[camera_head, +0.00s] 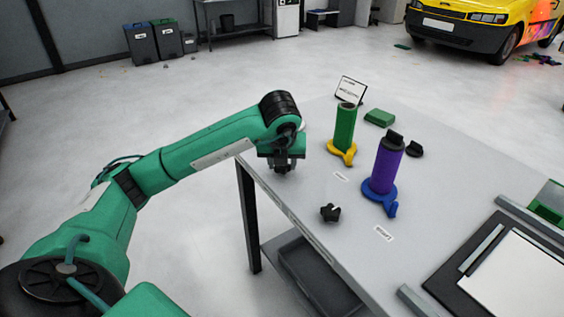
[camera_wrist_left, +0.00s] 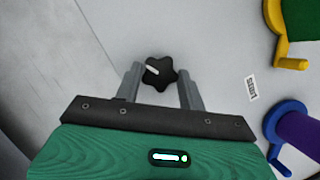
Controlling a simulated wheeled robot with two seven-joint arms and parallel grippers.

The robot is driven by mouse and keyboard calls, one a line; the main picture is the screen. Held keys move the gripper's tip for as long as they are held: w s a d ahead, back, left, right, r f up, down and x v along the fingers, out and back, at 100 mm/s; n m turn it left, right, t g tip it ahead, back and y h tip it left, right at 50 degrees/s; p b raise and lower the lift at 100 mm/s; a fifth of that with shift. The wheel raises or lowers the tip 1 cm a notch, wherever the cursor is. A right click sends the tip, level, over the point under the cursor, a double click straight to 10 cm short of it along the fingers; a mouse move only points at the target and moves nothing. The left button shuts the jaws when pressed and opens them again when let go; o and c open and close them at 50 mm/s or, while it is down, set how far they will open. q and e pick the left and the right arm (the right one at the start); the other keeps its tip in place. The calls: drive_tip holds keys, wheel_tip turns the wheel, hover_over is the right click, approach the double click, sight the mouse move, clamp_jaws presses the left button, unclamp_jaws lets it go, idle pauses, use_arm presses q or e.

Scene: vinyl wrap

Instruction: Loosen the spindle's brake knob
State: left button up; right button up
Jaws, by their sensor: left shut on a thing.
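My left gripper (camera_head: 283,168) points down at the table's near left corner. In the left wrist view its fingers (camera_wrist_left: 160,80) are on either side of a black star-shaped knob (camera_wrist_left: 159,73) with a pale mark. In the head view the gripper hides this knob. A second black star knob (camera_head: 330,212) sits apart on the table, in front of the blue-based spindle. A green roll (camera_head: 346,128) stands upright on a yellow base (camera_head: 342,153). A purple roll (camera_head: 386,170) stands on a blue base (camera_head: 379,197), with a black cap on top. My right gripper is not in view.
A label (camera_wrist_left: 252,88) lies near the yellow base, and another label (camera_head: 383,233) near the blue one. A sign (camera_head: 351,91), a green block (camera_head: 380,118) and a black part (camera_head: 414,149) are behind. A dark panel with a white sheet (camera_head: 515,272) is at right.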

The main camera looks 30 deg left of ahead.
use_arm(q)
drive_tip(key=o, duration=1)
drive_tip(key=shift+c, duration=0.2)
drive_tip(key=p+v, duration=0.2)
drive_tip(key=v, duration=1.1)
drive_tip(key=shift+r, duration=0.45)
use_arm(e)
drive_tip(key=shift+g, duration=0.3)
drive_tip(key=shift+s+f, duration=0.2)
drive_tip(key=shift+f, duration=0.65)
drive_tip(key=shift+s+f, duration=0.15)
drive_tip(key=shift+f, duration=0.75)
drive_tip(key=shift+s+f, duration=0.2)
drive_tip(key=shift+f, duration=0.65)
use_arm(q)
drive_tip(key=shift+s, duration=0.1)
